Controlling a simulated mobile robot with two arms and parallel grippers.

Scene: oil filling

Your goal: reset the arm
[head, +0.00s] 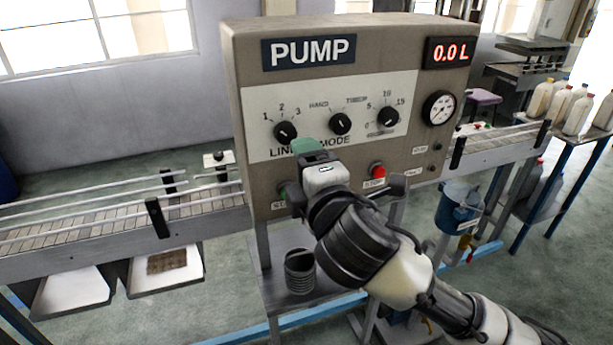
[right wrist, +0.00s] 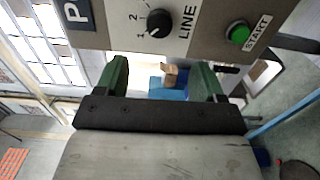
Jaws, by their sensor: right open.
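My right gripper (head: 295,169) is in front of the pump panel (head: 245,110), its arm reaching in from the lower right. Its two green fingers are apart with nothing between them, as the right wrist view (right wrist: 160,76) also shows. The black LINE knob (head: 285,131) is just above and left of the fingers; it also shows at the top of the right wrist view (right wrist: 158,22). The green START button (right wrist: 238,35) shows clear of the fingers in the wrist view; in the head view the gripper partly covers its area. My left gripper is not in view.
The panel also has a MODE knob (head: 341,124), a red STOP button (head: 378,171), a gauge (head: 439,108) and a display (head: 449,53) reading 0.0 L. A conveyor (head: 110,224) runs at left. Bottles (head: 577,112) stand on a table at right.

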